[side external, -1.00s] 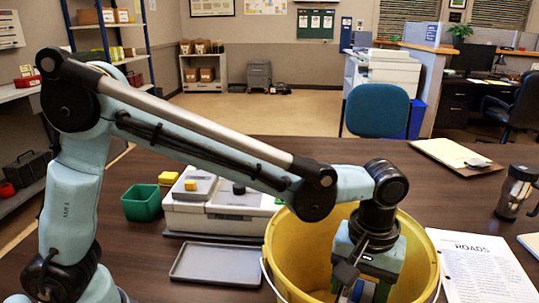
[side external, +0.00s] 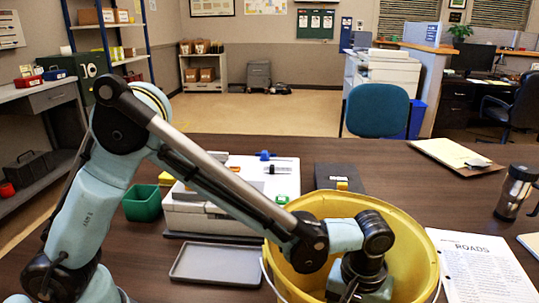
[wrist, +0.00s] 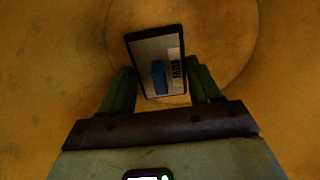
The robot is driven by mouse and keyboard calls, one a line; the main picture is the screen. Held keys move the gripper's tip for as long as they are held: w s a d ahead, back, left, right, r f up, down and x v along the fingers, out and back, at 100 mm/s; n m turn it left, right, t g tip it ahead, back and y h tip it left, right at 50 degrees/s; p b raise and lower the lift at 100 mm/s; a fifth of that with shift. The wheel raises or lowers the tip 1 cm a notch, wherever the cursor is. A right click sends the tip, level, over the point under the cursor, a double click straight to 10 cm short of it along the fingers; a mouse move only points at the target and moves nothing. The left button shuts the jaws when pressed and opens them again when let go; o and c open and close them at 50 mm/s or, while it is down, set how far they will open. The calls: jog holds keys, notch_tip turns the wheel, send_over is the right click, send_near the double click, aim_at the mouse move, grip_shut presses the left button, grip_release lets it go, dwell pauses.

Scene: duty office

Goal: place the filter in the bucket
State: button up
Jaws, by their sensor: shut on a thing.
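The yellow bucket (side external: 287,262) stands upright on the table at the front right in the side external view, with its handle hanging at the side. My gripper reaches down inside it, and its fingers are hidden by the bucket wall there. In the wrist view my gripper (wrist: 160,84) has its two green fingers on either side of the filter (wrist: 150,48), a dark-framed rectangle with a grey face, a blue patch and a printed label. The gripper is shut on it. The bucket's inside wall (wrist: 50,75) surrounds them. I cannot tell whether the filter touches the bottom.
A grey tray (side external: 217,262), a green bin (side external: 142,204) and a pale box-like device (side external: 205,222) are left of the bucket. Printed sheets (side external: 480,268), a steel mug (side external: 514,192) and a clipboard (side external: 452,153) are to the right. A dark flat case (side external: 338,173) lies behind the bucket.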

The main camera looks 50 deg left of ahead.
jog(key=shift+f, duration=0.15)
jog(key=o, duration=1.2)
notch_tip(320, 180, up, 12)
jog(key=shift+r, duration=0.2)
